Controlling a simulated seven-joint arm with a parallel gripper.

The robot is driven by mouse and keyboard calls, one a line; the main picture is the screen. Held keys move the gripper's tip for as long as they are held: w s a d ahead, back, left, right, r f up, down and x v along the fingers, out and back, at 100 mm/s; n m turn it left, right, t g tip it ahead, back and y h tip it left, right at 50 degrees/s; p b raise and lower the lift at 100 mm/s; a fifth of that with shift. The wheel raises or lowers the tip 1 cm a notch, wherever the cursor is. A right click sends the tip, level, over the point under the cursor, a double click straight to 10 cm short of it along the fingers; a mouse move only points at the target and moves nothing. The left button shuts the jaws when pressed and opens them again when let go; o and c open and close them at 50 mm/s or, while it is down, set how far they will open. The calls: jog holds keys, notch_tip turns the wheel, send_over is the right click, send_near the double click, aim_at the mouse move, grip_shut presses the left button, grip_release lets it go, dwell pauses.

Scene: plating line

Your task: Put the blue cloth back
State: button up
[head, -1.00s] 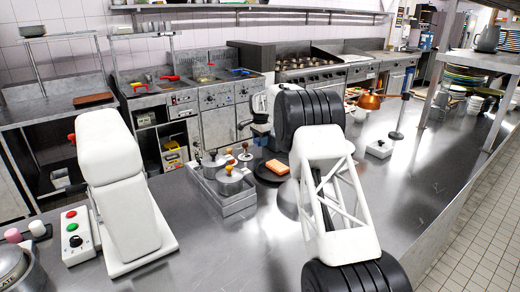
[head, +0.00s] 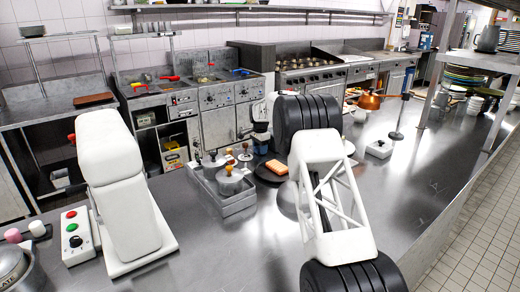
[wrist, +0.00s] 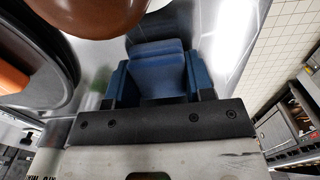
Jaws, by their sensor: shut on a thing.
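The blue cloth (wrist: 158,68) shows as a folded pad between the fingers of my gripper (wrist: 158,82) in the wrist view. My gripper is shut on it, with a blue-grey finger on each side. In the head view my gripper (head: 262,140) is beyond the dark plate, partly hidden by my own arm. A small patch of blue shows there, too small to tell cloth from finger. Bare metal counter shows beyond the cloth in the wrist view; whether the cloth touches it I cannot tell.
A dark round plate (head: 264,178) with an orange block (head: 277,167) lies near my gripper. A metal tray (head: 226,205) with lidded pots and wooden-knobbed tools stands left of it. A brown rounded thing (wrist: 90,14) is close in the wrist view.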

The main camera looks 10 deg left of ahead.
jog(key=shift+f, duration=0.1)
jog(key=o, duration=0.9)
jog(key=shift+c, duration=0.2)
notch_tip(320, 180, up, 12)
dwell(0.4)
dwell(0.5)
jog(key=shift+d+r, duration=0.1)
jog(key=shift+r, duration=0.1)
